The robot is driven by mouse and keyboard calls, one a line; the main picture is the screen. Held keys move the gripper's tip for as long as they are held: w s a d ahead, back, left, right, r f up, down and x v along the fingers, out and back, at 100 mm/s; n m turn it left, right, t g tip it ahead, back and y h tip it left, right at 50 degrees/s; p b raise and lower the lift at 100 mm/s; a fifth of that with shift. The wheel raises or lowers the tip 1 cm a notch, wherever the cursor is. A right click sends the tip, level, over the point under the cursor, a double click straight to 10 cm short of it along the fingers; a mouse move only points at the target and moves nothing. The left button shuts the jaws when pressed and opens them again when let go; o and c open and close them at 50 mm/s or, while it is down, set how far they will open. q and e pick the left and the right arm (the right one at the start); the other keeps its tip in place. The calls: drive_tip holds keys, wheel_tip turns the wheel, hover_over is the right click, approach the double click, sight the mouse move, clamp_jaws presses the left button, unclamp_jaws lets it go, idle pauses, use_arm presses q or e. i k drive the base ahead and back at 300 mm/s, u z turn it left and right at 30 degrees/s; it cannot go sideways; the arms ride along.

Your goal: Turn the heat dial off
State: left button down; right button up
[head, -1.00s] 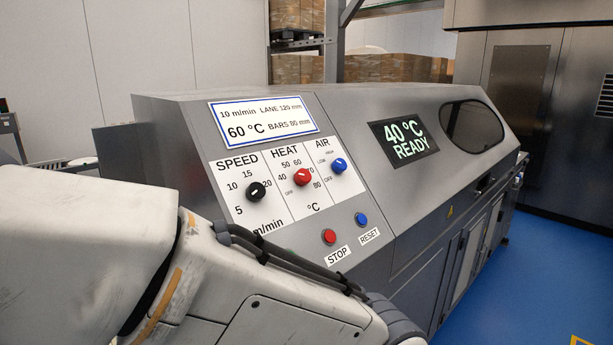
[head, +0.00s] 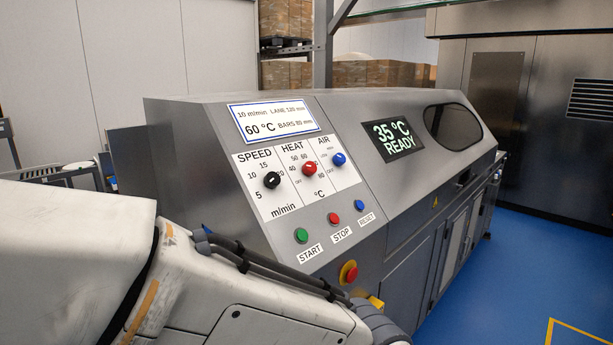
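The red heat dial (head: 309,169) sits on the machine's sloped control panel, between the black speed dial (head: 271,180) and the blue air dial (head: 338,159). Its scale has temperature marks and an off mark at its lower left. The dial's pointer is too small to read surely. A dark display (head: 394,138) to the right reads 35 °C READY. Neither of my grippers is in view. A white arm link of mine fills the lower left, below the panel, and nothing visible touches the heat dial.
Green start (head: 301,235), red stop (head: 333,219) and blue reset (head: 359,205) buttons lie below the dials. A red emergency button (head: 349,272) is on the front face. A label (head: 274,119) above the dials reads 60 °C. Blue floor (head: 500,270) is open at right.

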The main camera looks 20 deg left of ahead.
sight(309, 167)
drive_tip(key=z, duration=1.15)
drive_tip(key=i, duration=0.85)
drive_tip(key=u, duration=1.65)
